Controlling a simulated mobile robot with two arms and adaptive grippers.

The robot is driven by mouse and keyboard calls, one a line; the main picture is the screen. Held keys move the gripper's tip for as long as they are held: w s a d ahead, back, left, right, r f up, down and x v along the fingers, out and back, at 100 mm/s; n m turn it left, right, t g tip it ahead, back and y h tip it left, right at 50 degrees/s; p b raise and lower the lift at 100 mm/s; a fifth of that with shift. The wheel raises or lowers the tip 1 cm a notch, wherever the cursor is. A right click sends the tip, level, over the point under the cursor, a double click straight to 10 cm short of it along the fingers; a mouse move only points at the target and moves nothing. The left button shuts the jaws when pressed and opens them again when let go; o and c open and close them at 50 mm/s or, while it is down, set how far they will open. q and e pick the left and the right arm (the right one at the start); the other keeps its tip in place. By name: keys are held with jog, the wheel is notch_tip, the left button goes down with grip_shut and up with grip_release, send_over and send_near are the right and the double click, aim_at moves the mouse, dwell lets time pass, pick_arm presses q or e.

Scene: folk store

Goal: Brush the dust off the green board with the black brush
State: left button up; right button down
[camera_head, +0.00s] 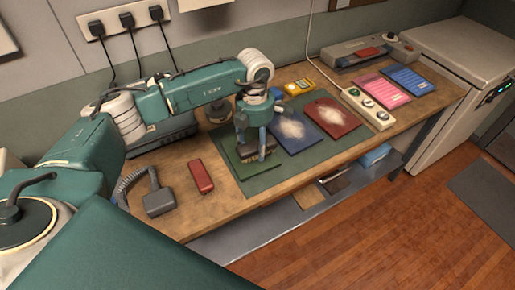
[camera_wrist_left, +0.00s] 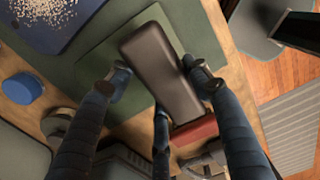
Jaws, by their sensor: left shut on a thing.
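The green board (camera_head: 238,164) lies on a grey-green mat (camera_head: 277,183) on the wooden workbench. My left gripper (camera_head: 254,148) is above this board, pointing down, shut on the black brush (camera_head: 247,154). In the left wrist view the dark, rounded block of the brush (camera_wrist_left: 160,70) sits between the fingers. The brush is low over the board; I cannot tell whether it touches. I see no clear dust on the visible part of the green board; the brush and gripper hide some of it. My right gripper is out of view.
A blue board (camera_head: 292,127) and a red board (camera_head: 334,117) beside it carry pale dust. A red block (camera_head: 201,176) and a dark corded tool (camera_head: 159,199) lie at the left. A power strip (camera_head: 366,108) lies right of the boards. The bench's front edge is close.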

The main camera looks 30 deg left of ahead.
pick_arm(q)
jog(key=shift+r+p, duration=0.6)
jog(key=shift+r, duration=0.95)
